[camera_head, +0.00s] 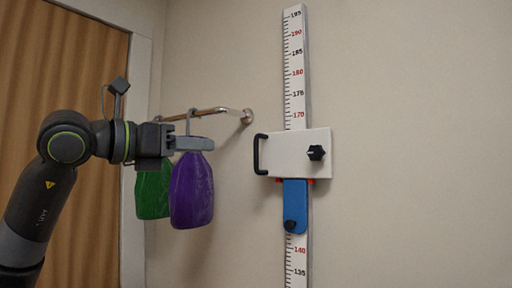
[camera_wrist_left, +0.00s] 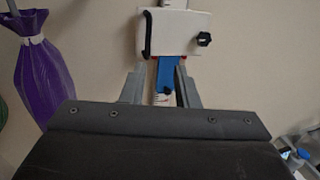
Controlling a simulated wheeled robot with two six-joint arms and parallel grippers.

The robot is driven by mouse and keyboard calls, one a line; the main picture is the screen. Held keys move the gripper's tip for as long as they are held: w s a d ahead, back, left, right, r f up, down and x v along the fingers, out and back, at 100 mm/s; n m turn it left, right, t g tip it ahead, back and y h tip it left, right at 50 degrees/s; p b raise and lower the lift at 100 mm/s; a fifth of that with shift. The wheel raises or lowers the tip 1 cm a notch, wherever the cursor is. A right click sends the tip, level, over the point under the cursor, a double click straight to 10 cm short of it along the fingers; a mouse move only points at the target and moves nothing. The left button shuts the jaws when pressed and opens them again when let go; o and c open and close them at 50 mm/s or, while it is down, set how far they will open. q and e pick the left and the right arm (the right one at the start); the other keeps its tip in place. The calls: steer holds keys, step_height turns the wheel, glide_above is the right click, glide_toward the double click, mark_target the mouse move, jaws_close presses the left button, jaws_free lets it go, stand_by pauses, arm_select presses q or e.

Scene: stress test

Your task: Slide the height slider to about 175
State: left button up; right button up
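The height slider (camera_head: 290,153) is a white plate with a black handle (camera_head: 260,154) on its left and a black knob (camera_head: 316,153) on its right. It sits on the upright ruler (camera_head: 295,72), its top edge just below the 170 mark. A blue piece (camera_head: 295,205) with a dark knob is under the plate. The slider (camera_wrist_left: 175,34) also shows in the left wrist view, beyond the fingertips. My left gripper (camera_head: 196,144) is left of the handle, apart from it; in the wrist view its fingers (camera_wrist_left: 159,68) are spread and empty. My right gripper is not visible.
A rail (camera_head: 205,112) on the wall carries a purple bag (camera_head: 191,190) and a green bag (camera_head: 152,192), close behind or beside my left gripper. A brown curtain (camera_head: 60,65) is at the left. The wall right of the ruler is clear. Small items (camera_wrist_left: 296,156) show at lower right.

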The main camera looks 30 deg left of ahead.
mark_target(255, 146)
arm_select(q)
steer(key=shift+n+y, duration=0.3)
steer(key=shift+y, duration=0.3)
steer(key=shift+w+a+r+p+x, duration=0.1)
steer(key=shift+a+r+p+x, duration=0.15)
steer(key=shift+p+x, duration=1.9)
steer(key=shift+w+a+r+p+x, duration=0.2)
steer(key=shift+p+x, duration=0.75)
steer(key=shift+x, duration=2.35)
steer(key=shift+s+a+r+p+x, duration=0.1)
steer(key=shift+r+p+x, duration=0.2)
steer(key=shift+p+x, duration=1.85)
steer(key=shift+w+d+b, duration=0.2)
steer(key=shift+w+b, duration=0.35)
steer(key=shift+b, duration=0.1)
jaws_close()
